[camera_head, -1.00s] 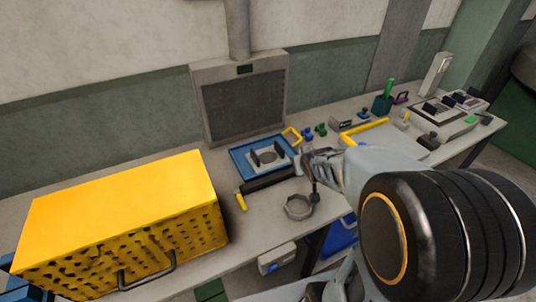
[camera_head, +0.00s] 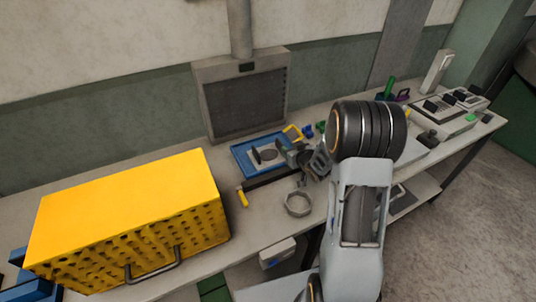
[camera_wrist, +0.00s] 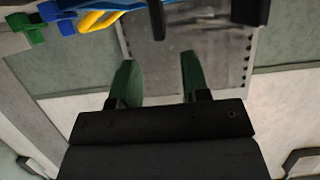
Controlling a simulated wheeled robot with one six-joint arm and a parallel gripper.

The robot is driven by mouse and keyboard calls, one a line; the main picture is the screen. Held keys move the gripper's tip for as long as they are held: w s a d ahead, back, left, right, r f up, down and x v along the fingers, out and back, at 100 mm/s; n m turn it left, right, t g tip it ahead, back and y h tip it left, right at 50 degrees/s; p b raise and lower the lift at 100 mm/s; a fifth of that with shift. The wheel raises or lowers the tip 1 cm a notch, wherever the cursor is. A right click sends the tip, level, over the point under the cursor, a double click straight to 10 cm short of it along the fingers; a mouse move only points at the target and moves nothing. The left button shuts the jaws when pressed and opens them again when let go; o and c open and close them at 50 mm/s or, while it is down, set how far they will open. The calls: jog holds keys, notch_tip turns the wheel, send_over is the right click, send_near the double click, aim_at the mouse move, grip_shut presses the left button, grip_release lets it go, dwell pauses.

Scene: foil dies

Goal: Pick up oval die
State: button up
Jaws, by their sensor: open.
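A blue tray (camera_head: 240,160) on the bench holds a pale plate with small dark pieces on it. One rounded dark piece (camera_head: 268,154) looks like the oval die, but it is too small to be sure. My gripper (camera_head: 302,158) is just right of the tray, partly hidden behind my own wrist. In the wrist view my gripper (camera_wrist: 160,80) shows two green fingertips wide apart with nothing between them. Two dark upright shapes stand at the top edge of that view; I cannot tell what they are.
A grey metal ring (camera_head: 298,204) lies in front of the tray. A yellow-handled tool (camera_head: 242,198) lies at its front left. A large yellow perforated box (camera_head: 130,215) fills the bench's left side. A grey grille panel (camera_head: 240,95) stands behind the tray.

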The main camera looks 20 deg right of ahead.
aim_at(269, 151)
jog(key=shift+p+x, duration=0.85)
jog(key=shift+x, duration=2.45)
jog(key=shift+c, duration=0.2)
grip_shut()
